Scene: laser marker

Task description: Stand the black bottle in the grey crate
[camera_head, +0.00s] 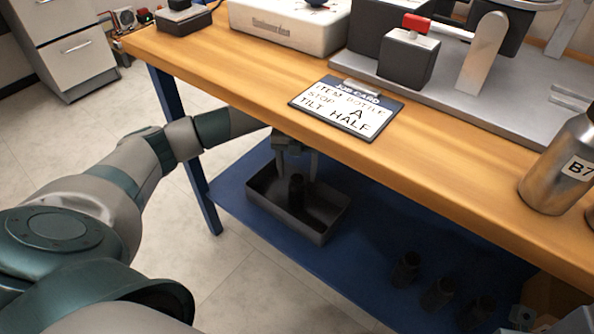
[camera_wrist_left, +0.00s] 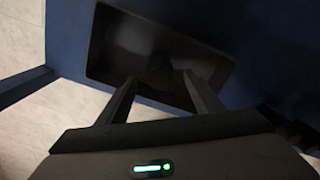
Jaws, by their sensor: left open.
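The grey crate (camera_head: 324,233) sits on the blue lower shelf under the workbench. A black bottle (camera_head: 296,191) stands in it and looks upright. My left gripper (camera_head: 296,168) is open above the bottle, its fingers pointing down over the crate. In the left wrist view the open left gripper (camera_wrist_left: 158,86) has one finger on each side of the dark bottle (camera_wrist_left: 160,76), inside the outline of the crate (camera_wrist_left: 100,45). The bottle's base is too dark to make out. A grey part at the lower right edge may be my right gripper (camera_head: 521,316); its fingers are not clear.
Several dark bottles (camera_head: 438,293) stand on the blue shelf (camera_head: 365,270) right of the crate. The wooden bench top (camera_head: 440,170) overhangs the shelf. It carries a job card (camera_head: 345,108) and a metal bottle marked B7 (camera_head: 558,170). A blue bench leg (camera_head: 185,150) stands left of the crate.

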